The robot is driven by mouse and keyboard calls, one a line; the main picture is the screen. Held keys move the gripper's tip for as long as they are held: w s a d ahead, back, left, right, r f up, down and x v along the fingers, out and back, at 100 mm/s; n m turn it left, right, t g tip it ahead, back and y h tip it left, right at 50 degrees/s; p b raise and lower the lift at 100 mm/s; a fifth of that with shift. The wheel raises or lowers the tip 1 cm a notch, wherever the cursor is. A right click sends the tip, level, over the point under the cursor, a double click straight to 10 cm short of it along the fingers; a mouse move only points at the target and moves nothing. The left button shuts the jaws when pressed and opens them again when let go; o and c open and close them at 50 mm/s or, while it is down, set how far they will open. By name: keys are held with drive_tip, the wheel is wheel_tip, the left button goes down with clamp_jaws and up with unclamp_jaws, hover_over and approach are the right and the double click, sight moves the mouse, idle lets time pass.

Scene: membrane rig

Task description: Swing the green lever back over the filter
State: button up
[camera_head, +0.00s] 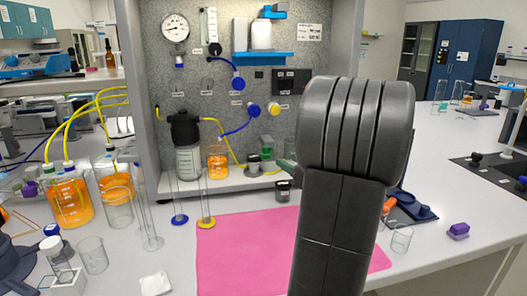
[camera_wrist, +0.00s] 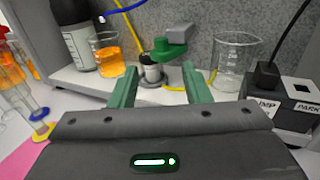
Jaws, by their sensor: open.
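The green lever (camera_wrist: 168,50) stands up in the wrist view, just beyond and a little above my gripper's fingertips. It also shows in the head view (camera_head: 267,147), left of my arm. The filter (camera_wrist: 150,72) is a small dark and silver cylinder below and slightly left of the lever; it also shows in the head view (camera_head: 253,163). The lever appears behind and to the right of the filter's top. My gripper (camera_wrist: 156,70) is open, with its green fingers either side of this view of filter and lever, touching neither as far as I see.
An orange-filled beaker (camera_wrist: 117,58) stands left of the filter and an empty beaker (camera_wrist: 233,62) right of it. A black and white box (camera_wrist: 285,105) marked PARK is at the right. A yellow tube runs close by.

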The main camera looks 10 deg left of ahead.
sight(268, 150)
drive_tip(key=x, duration=1)
drive_tip(key=shift+f, duration=0.1)
clamp_jaws()
